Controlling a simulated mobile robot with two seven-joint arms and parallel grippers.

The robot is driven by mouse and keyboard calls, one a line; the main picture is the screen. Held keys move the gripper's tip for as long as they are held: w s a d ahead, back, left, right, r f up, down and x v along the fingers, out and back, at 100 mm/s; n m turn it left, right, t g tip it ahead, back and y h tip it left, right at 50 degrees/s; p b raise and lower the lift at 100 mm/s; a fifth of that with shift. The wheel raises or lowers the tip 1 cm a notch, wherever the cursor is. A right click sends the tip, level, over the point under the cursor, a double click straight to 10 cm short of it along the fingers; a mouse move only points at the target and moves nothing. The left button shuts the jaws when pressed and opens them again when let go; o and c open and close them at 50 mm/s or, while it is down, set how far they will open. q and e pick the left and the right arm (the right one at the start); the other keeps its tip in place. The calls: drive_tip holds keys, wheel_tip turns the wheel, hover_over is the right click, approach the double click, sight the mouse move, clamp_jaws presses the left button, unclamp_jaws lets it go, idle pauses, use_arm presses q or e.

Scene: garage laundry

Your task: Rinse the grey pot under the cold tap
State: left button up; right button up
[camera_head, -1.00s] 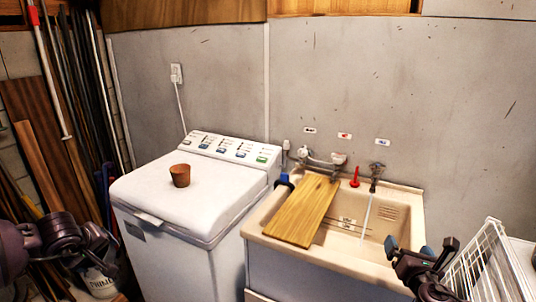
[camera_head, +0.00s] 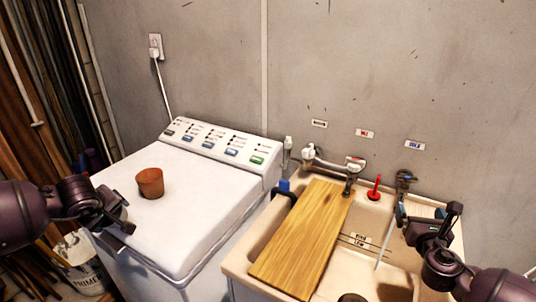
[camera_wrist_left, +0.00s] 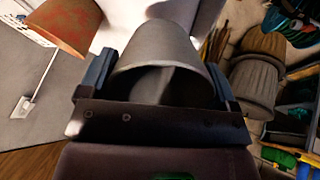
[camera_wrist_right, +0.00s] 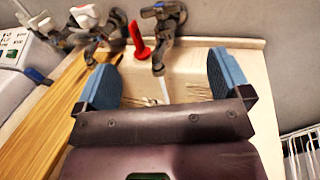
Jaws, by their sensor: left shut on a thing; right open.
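The grey pot (camera_wrist_left: 155,62) sits between the blue fingers of my left gripper (camera_head: 122,215), which is shut on it. I cannot make the pot out in the head view. That gripper is beside the washer's left edge. The cold tap (camera_head: 403,182) is on the wall below a blue label (camera_head: 414,145). A thin water stream (camera_head: 384,245) falls from it into the beige sink (camera_head: 250,262); the stream also shows in the right wrist view (camera_wrist_right: 164,88). My right gripper (camera_head: 428,214) is open and empty, in front of the cold tap.
A wooden board (camera_head: 305,240) lies across the sink's left part. A terracotta pot (camera_head: 150,183) stands on the white washer (camera_head: 190,215). A mixer tap (camera_head: 325,162) and a red upright item (camera_head: 375,187) are left of the cold tap. A white rack (camera_wrist_right: 300,150) is at right.

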sight(406, 183)
use_arm(q)
drive_tip(key=shift+w+d, duration=0.1)
drive_tip(key=shift+w, duration=0.25)
drive_tip(key=shift+s+f+b, duration=0.1)
drive_tip(key=shift+f+b, duration=0.4)
drive_tip(key=shift+f, duration=0.15)
use_arm(e)
drive_tip(key=x, duration=1.2)
drive_tip(key=shift+w+d+r, duration=0.15)
drive_tip(key=shift+w, duration=0.1)
drive_tip(key=shift+c, duration=0.3)
